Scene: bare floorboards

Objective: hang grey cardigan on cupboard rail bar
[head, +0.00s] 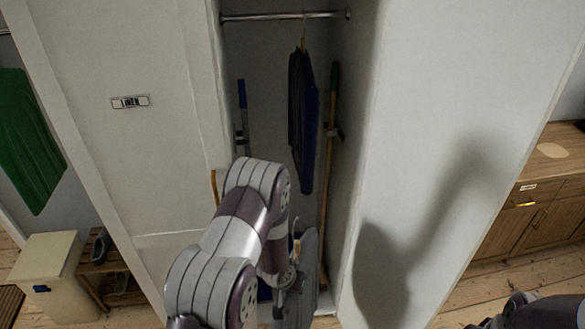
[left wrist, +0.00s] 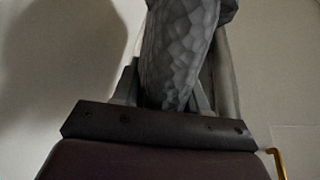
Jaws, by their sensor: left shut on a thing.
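The cupboard rail bar (head: 285,16) is a metal rod across the top of the open cupboard. My left gripper (head: 292,262) is low in front of the cupboard opening, well below the bar. It is shut on the grey cardigan (head: 306,282), which hangs partly hidden behind my arm. A small light piece, perhaps its hanger, shows at its top. In the left wrist view the grey cardigan (left wrist: 180,55) fills the space between and beyond the fingers. My right gripper is not in view; only part of my right arm shows at the bottom right.
A dark navy garment (head: 302,115) hangs from the bar, right of centre. A blue-handled tool (head: 242,100) and a green-topped pole (head: 331,130) stand inside the cupboard. The bar's left part is clear. A green garment (head: 27,140) and a cream bin (head: 47,275) are at left.

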